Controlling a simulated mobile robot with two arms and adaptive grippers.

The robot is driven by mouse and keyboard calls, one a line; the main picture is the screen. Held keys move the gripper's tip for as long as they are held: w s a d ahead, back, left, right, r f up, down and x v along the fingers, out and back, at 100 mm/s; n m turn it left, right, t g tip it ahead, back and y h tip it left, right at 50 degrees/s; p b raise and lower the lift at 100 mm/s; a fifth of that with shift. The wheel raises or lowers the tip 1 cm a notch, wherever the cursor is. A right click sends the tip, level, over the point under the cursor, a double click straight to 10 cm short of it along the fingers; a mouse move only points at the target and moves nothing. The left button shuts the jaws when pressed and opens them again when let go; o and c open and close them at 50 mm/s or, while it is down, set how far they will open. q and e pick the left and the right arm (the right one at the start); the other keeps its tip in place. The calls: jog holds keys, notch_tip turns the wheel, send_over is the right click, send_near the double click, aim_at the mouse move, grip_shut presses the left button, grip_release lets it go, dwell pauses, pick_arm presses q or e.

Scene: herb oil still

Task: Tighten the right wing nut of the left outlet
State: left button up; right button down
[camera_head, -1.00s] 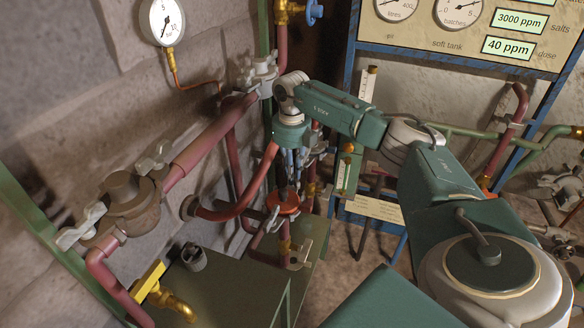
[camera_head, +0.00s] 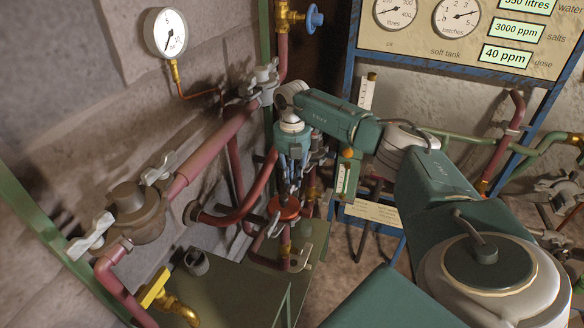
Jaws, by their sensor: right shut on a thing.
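A brown round outlet fitting (camera_head: 138,214) sits on the red pipe at the left, by the stone wall. It carries two grey wing nuts, one on its left (camera_head: 90,234) and one on its right (camera_head: 158,168); no gripper is near them. My right gripper (camera_head: 290,194) points down beside the red pipes in the middle, well to the right of that fitting. Its fingers are shut at a red handwheel (camera_head: 286,209); the fingers partly hide the grip. My left gripper is out of view.
A second grey flange with wing nuts (camera_head: 262,82) is on the pipe behind my right arm. A pressure gauge (camera_head: 166,32) hangs on the wall. A yellow-handled brass tap (camera_head: 155,288) is low at the left. A gauge panel (camera_head: 455,45) stands at the back right.

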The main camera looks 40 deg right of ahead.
aim_at(293, 180)
jog(key=shift+w+d+r, duration=0.1)
jog(key=shift+r, duration=0.05)
dwell(0.3)
jog(key=c, duration=1.6)
grip_release()
notch_tip(293, 180, up, 12)
jog(key=shift+f, duration=0.1)
